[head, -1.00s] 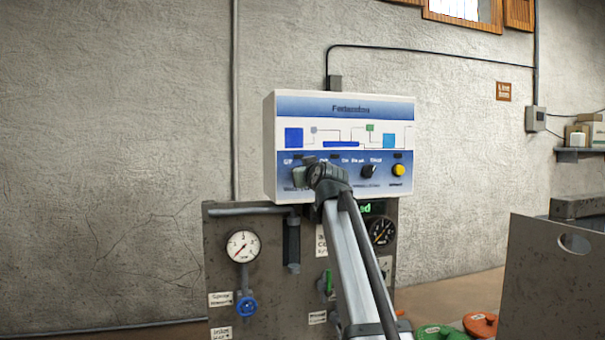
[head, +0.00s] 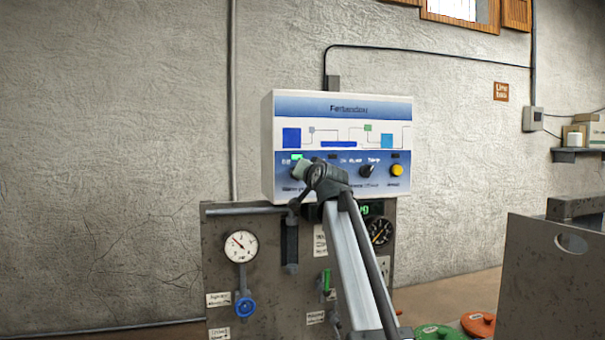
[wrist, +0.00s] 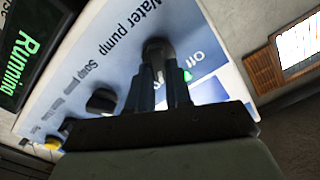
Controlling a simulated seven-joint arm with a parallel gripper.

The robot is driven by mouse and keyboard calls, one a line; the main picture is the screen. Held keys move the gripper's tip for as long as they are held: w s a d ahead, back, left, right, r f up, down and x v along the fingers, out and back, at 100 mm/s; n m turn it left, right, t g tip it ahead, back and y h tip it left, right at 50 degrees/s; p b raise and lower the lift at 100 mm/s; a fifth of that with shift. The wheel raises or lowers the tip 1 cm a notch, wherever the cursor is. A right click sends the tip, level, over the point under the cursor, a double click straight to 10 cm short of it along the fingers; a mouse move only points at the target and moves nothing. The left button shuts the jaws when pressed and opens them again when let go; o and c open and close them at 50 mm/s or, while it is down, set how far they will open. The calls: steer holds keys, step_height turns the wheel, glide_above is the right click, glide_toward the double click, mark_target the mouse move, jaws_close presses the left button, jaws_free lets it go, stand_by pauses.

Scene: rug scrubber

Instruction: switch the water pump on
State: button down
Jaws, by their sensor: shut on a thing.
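The water pump knob (wrist: 157,46) is a dark rotary switch on the white and blue control box (head: 395,108). The words "Water pump" and a partly readable position label stand beside it in the wrist view. My gripper (wrist: 158,66) is shut on this knob. In the head view my gripper (head: 300,170) is at the left end of the box's lower row and hides most of the knob. A green lamp (head: 297,156) is lit just above it; the green lamp (wrist: 187,75) also shows beside the fingers. A display (wrist: 20,55) reads "Running" in green.
Another black knob (head: 367,170) and a yellow button (head: 397,170) sit to the right on the box. Below, a grey panel (head: 260,270) carries a white gauge (head: 241,246), a blue valve handle (head: 246,307) and a black gauge (head: 380,232). A grey metal bin (head: 535,285) stands at right.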

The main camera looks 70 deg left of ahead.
stand_by(0.5)
steer(key=c, duration=1)
jaws_free()
steer(key=shift+c, duration=0.2)
steer(key=shift+d, duration=0.15)
steer(key=d, duration=1.3)
steer(key=shift+d, duration=0.25)
steer(key=d, duration=0.9)
